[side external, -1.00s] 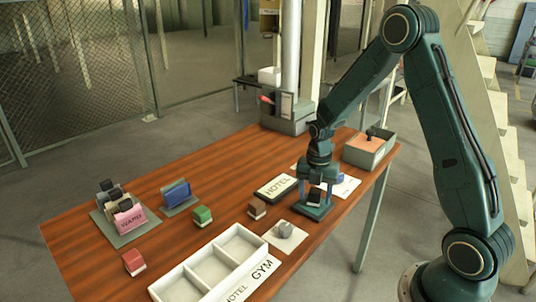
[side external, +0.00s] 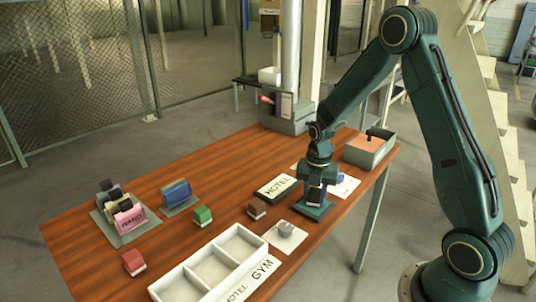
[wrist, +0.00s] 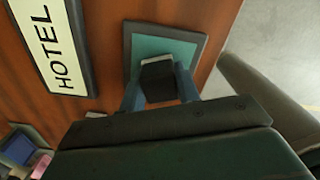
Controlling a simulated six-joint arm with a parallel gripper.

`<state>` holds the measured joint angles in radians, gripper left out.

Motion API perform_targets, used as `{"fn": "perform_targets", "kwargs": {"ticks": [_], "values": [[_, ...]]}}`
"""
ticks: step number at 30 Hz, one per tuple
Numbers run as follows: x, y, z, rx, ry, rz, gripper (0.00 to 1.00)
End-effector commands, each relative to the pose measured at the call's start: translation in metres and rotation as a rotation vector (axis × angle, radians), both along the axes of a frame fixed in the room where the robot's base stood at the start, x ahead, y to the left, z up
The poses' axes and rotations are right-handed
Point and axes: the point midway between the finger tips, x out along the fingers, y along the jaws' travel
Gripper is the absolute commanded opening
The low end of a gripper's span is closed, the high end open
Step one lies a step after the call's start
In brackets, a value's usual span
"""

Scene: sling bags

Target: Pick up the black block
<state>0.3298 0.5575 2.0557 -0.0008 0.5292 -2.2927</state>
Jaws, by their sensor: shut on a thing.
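The black block (wrist: 158,84) shows in the wrist view between the two fingers of my gripper (wrist: 159,92). It has a pale edge on its far side. My gripper is shut on it, with one finger against each side. The block is over a teal pad with a dark rim (wrist: 199,44); I cannot tell whether it still touches the pad. In the side external view my gripper (side external: 315,196) is low over the same pad (side external: 312,211), and the fingers hide most of the block.
A HOTEL sign (side external: 276,187) lies close left of the gripper. A grey knobbed object (side external: 286,229) sits on a pale card in front. A white divided tray (side external: 215,262), brown block (side external: 257,208), green block (side external: 203,216) and red block (side external: 134,262) are farther left. An open-topped box (side external: 369,149) stands behind right.

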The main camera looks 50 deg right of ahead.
Motion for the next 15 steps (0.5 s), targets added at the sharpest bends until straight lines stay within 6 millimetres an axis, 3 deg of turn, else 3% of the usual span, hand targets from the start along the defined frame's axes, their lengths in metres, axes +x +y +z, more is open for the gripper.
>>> {"fn": "perform_targets", "kwargs": {"ticks": [8,15], "values": [[0.0,0.0,0.005,-0.001,-0.001,0.0,0.06],[0.001,0.0,0.026,-0.002,-0.004,0.0,0.06]]}}
